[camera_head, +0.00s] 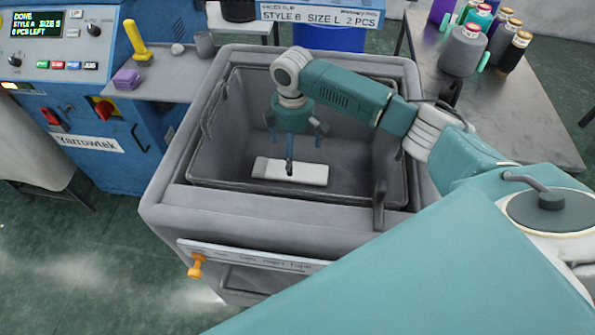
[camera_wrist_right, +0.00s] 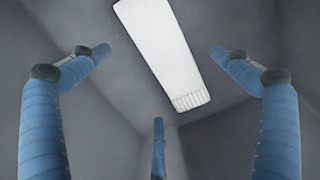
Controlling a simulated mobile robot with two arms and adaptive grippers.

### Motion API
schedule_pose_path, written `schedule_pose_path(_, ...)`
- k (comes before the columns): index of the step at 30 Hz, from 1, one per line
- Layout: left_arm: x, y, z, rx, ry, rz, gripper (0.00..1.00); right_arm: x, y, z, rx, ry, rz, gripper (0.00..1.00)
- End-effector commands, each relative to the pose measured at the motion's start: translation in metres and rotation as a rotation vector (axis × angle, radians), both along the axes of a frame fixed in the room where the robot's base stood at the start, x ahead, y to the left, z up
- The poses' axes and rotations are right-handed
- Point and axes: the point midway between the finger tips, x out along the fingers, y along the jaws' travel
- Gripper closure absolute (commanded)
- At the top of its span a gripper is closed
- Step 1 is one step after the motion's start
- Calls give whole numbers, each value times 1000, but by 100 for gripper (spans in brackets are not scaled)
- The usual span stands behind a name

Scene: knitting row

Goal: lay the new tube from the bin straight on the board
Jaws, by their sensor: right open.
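The new tube (camera_head: 292,172) is a flat white knitted piece lying on the floor of the grey bin (camera_head: 175,195). In the right wrist view the tube (camera_wrist_right: 163,50) lies at a slant, with a ribbed end pointing down and to the right. My right gripper (camera_head: 291,155) reaches down into the bin over the tube. Its blue fingers (camera_wrist_right: 155,85) are spread open around the tube with nothing between them. One finger overlaps the tube in the head view; I cannot tell whether it touches. The board and my left gripper are not identifiable in view.
A blue machine (camera_head: 90,110) with a display reading "DONE" stands left of the bin. Its shelf (camera_head: 175,85) holds a yellow tool (camera_head: 137,40) and a purple block (camera_head: 127,78). A table (camera_head: 520,110) with several yarn cones stands at right. The bin walls surround my gripper.

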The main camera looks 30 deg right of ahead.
Motion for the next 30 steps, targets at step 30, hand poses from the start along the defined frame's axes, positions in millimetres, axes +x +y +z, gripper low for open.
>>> schedule_pose_path(30, 16, 7, 8, 6, -23, 3, 100, -2, 6, -56, 0, -3, -2, 38)
